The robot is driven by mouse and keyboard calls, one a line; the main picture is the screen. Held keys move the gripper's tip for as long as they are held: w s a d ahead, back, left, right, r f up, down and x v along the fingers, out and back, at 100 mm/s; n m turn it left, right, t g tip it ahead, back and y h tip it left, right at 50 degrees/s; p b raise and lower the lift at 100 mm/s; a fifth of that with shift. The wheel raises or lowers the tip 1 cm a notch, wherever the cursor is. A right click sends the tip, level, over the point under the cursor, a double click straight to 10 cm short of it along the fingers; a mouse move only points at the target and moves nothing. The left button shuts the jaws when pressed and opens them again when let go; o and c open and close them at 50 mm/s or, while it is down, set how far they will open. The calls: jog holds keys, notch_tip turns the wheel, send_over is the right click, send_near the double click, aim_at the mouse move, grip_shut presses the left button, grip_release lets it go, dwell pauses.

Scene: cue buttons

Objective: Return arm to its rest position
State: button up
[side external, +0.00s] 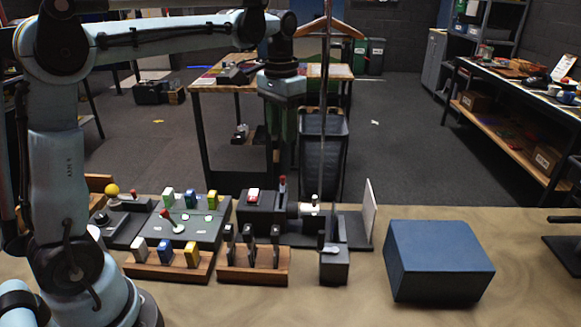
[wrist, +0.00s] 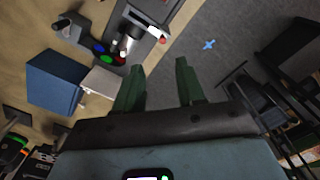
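My gripper (wrist: 158,78) is open and empty in the wrist view, its two green fingers spread apart with nothing between them. In the side view my arm reaches out to the right, with its wrist held high above the bench (side external: 390,285) and the gripper hanging down. The ends of the fingers are hard to make out there against the dark background. The gripper appears clear of the objects on the bench.
The dark switch panel (side external: 177,231), two wooden racks (side external: 164,269) (side external: 250,275), a red-button box (side external: 254,203) and an upright white board (side external: 369,212) stand on the bench. A large blue box (side external: 437,262) sits at right. Bare bench lies around it.

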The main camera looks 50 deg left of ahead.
jog(key=s+d+f+t, duration=0.3)
jog(key=s, duration=0.3)
jog(key=s+d+f+t, duration=0.3)
jog(key=s+f+t, duration=0.1)
jog(key=s, duration=0.3)
jog(key=shift+d+f, duration=0.2)
